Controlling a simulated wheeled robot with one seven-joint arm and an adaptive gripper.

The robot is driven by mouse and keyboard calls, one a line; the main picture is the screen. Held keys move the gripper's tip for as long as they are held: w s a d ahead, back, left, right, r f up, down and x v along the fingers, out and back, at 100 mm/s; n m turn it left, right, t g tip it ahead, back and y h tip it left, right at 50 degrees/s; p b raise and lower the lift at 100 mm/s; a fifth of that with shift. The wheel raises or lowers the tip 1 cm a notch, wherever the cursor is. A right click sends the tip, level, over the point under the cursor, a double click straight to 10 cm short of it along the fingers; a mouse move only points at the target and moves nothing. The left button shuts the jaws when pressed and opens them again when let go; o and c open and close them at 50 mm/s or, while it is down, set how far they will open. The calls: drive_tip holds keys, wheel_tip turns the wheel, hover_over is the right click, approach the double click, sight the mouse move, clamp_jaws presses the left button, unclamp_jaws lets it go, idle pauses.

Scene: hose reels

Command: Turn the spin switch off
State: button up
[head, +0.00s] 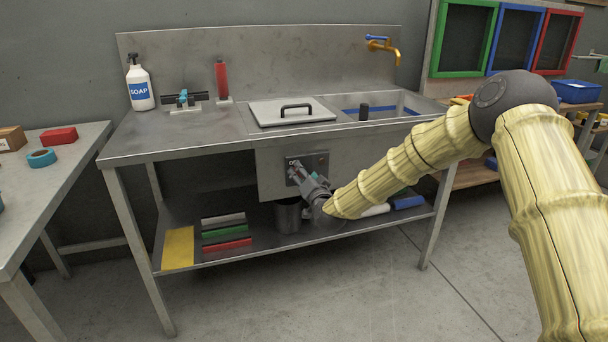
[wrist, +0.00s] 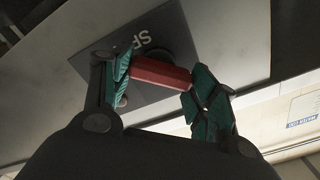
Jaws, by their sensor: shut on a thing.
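The spin switch is a red bar-shaped handle (wrist: 160,74) on a dark round base. It sits on a grey plate whose letters, "SP", are upside down and partly hidden in the wrist view. My gripper (head: 296,171) is at the dark switch plate (head: 320,161) on the front of the steel sink unit. In the wrist view its teal fingers are shut on the two ends of the red handle. The handle lies nearly level across that view, tilted slightly down to the right. In the head view my gripper hides the handle.
The sink unit has a lidded basin (head: 260,116) above the switch panel. A soap bottle (head: 140,86) stands on the worktop. A side table (head: 50,180) is at left.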

drive_tip(key=shift+w+d+f+m+b, duration=0.15)
drive_tip(key=shift+m+b, duration=0.25)
drive_tip(key=shift+m, duration=2.05)
drive_tip(key=shift+s+d+f+m+b, duration=0.15)
drive_tip(key=shift+m+b, duration=0.2)
drive_tip(key=shift+m, duration=2.1)
drive_tip(key=shift+w+r, duration=0.1)
drive_tip(key=o, duration=1)
drive_tip(key=shift+a, duration=0.1)
